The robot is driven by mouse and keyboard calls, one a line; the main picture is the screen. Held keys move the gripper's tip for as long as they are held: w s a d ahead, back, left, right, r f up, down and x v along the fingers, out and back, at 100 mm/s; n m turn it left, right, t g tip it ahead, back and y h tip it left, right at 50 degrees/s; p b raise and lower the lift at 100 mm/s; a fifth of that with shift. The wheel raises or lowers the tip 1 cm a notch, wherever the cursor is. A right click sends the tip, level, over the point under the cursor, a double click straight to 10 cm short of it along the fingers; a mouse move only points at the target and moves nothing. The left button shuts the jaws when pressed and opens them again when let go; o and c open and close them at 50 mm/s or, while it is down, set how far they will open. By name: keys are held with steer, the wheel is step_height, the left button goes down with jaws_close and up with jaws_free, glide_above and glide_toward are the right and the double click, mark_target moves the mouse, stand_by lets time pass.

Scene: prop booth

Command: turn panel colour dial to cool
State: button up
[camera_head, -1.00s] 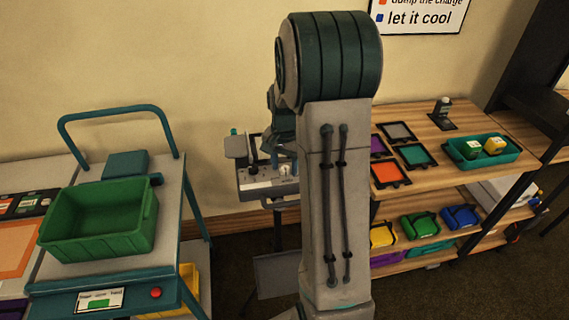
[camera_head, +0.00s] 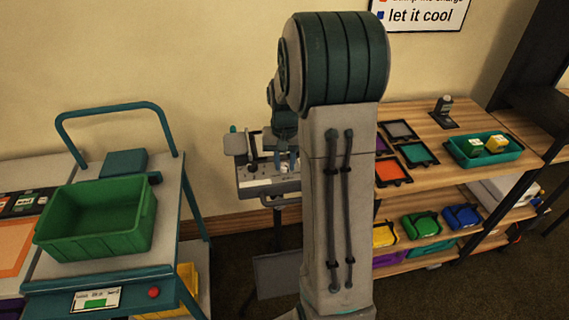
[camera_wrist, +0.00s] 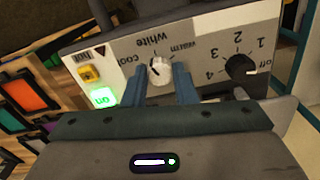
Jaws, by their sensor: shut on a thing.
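The colour dial (camera_wrist: 161,71) is a small pale knob on the light control panel (camera_wrist: 125,62), with cool, white and warm printed around it, upside down in the wrist view. My gripper (camera_wrist: 162,82) has its two blue fingers on either side of the dial and is shut on it. The dial's dark mark seems to point up and left, toward the cool–white side; its exact setting is hard to tell. In the head view the panel (camera_head: 262,187) stands by the wall, and my arm hides part of it and the dial.
A black knob (camera_wrist: 239,67) marked off to 4 sits right of the dial. A lit green "on" button (camera_wrist: 103,97) and a yellow button (camera_wrist: 89,73) are left. A cart with a green bin (camera_head: 97,218) stands left; a wooden shelf (camera_head: 455,133) stands right.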

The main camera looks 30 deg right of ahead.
mark_target(284, 165)
steer(key=n, duration=0.3)
steer(key=shift+n+b, duration=0.3)
steer(key=shift+b, duration=0.1)
steer(key=shift+n+b, duration=0.3)
steer(key=shift+n, duration=1.4)
steer(key=o, duration=1)
step_height(284, 165, up, 14)
steer(key=shift+b, duration=0.4)
